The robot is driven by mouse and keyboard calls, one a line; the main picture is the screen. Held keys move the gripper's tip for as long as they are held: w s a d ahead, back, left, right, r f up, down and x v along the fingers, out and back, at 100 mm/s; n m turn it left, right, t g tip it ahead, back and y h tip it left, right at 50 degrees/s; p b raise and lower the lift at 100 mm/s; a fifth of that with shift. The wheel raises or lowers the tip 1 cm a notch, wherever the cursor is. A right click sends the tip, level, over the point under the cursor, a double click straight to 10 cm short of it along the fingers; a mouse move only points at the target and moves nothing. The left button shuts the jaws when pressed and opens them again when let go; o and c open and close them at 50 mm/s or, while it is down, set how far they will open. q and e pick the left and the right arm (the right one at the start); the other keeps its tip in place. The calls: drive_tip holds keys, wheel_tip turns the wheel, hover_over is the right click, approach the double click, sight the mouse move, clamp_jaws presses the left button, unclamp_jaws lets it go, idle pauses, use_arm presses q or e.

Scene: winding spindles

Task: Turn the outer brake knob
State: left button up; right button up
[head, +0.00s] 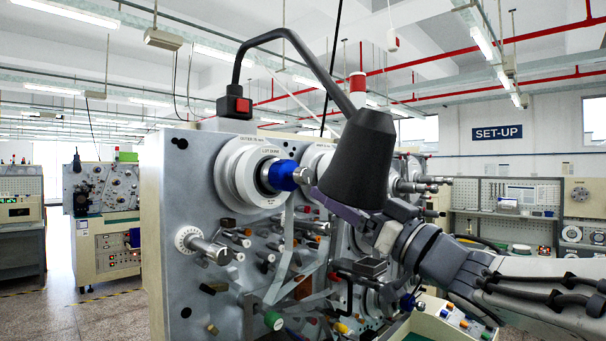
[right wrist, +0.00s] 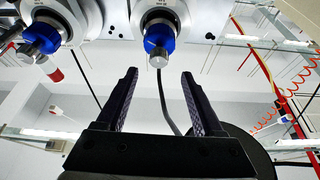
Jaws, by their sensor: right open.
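The outer spindle has a blue knob with a silver tip (head: 281,175), in front of a large white disc (head: 232,174) on the grey panel. A label beginning "OUTER" is above it. In the right wrist view, the blue knob (right wrist: 159,36) sits straight ahead, just beyond the fingertips. My right gripper (right wrist: 160,74) is open and empty, its two dark fingers spread to either side of the knob's line and not touching it. In the head view, my right gripper (head: 330,203) reaches in from the right, partly hidden by the black lamp. My left gripper is not in view.
The black lamp (head: 358,160) hangs on a bent arm in front of the panel, close to my right gripper. A second blue knob (right wrist: 40,40) is beside the first. Below are a white dial (head: 187,238) and several pegs and rollers.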

sight(308, 178)
drive_tip(key=p+x, duration=0.2)
drive_tip(key=x, duration=0.4)
drive_tip(key=shift+w+r+p, duration=0.15)
drive_tip(key=shift+p, duration=0.25)
drive_tip(key=shift+w+a+r, duration=0.15)
drive_tip(key=shift+w+a, duration=0.25)
clamp_jaws()
